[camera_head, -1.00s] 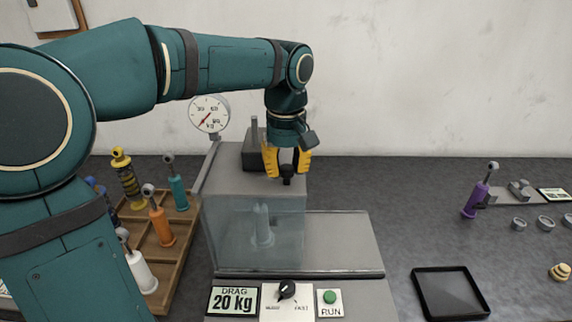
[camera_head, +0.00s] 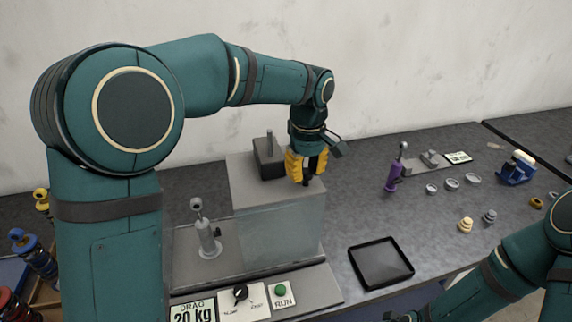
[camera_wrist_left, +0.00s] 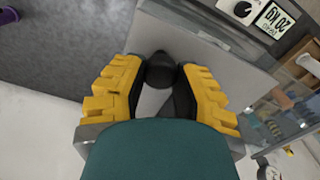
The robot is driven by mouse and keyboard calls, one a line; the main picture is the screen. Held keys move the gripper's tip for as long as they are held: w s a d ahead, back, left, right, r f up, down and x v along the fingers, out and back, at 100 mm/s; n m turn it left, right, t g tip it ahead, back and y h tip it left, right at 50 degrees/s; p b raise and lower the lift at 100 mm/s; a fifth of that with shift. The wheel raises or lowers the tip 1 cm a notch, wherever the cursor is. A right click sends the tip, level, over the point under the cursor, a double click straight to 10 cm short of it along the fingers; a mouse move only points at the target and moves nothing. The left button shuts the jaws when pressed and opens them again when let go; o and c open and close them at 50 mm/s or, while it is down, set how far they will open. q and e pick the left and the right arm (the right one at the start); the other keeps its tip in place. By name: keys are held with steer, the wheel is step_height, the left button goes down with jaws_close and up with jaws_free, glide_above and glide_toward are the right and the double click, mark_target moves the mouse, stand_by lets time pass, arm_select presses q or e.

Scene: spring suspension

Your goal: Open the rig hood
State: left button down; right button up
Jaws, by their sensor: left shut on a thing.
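The rig hood (camera_head: 283,228) is a clear box with a grey top, standing over the right part of the grey rig. My left gripper (camera_head: 306,180) is above its top, yellow fingers shut on the dark knob. The left wrist view shows the round black knob (camera_wrist_left: 160,71) between the fingers (camera_wrist_left: 160,85). A silver damper (camera_head: 208,240) stands upright on the rig, uncovered, left of the hood. My right arm enters at lower right; its fingers are out of view.
A dark block with a post (camera_head: 269,160) is at the back of the hood top. The drag display (camera_head: 193,312), dial (camera_head: 240,294) and green RUN button (camera_head: 281,291) line the rig's front. A black tray (camera_head: 381,262) and a purple damper (camera_head: 392,175) are to the right.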

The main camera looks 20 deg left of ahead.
arm_select(q)
steer(key=shift+w+d, duration=0.15)
steer(key=shift+d, duration=0.05)
steer(key=shift+f, duration=0.1)
steer(key=c, duration=0.6)
jaws_free()
steer(key=shift+c, duration=0.2)
step_height(320, 180, up, 12)
